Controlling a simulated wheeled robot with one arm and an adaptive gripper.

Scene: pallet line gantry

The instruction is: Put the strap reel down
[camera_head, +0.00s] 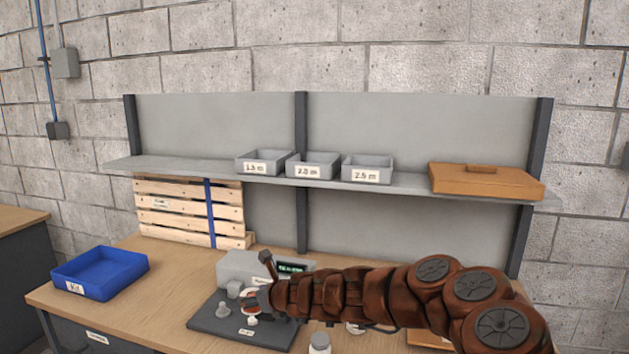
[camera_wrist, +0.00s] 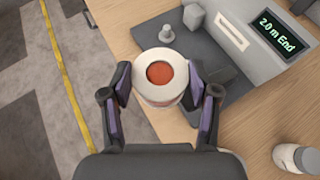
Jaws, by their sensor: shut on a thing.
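The strap reel (camera_wrist: 158,76) is a round white reel with a red-orange centre. In the wrist view my gripper (camera_wrist: 160,92) has one finger on each side of it and is shut on it. The reel is over the front edge of a dark grey base plate; I cannot tell whether it touches the plate. In the head view my gripper (camera_head: 262,301) is at the grey device (camera_head: 258,267), and my arm hides part of it. The device's display (camera_wrist: 278,40) reads "2.0 m End".
A blue tray (camera_head: 72,286) stands at the bench's left. A white-capped container (camera_head: 319,344) is at the front. Three grey bins labelled 1.5, 2.0 and 2.5 m and an orange-brown case (camera_head: 486,182) sit on the shelf (camera_head: 214,171). A wooden pallet (camera_head: 172,212) leans behind.

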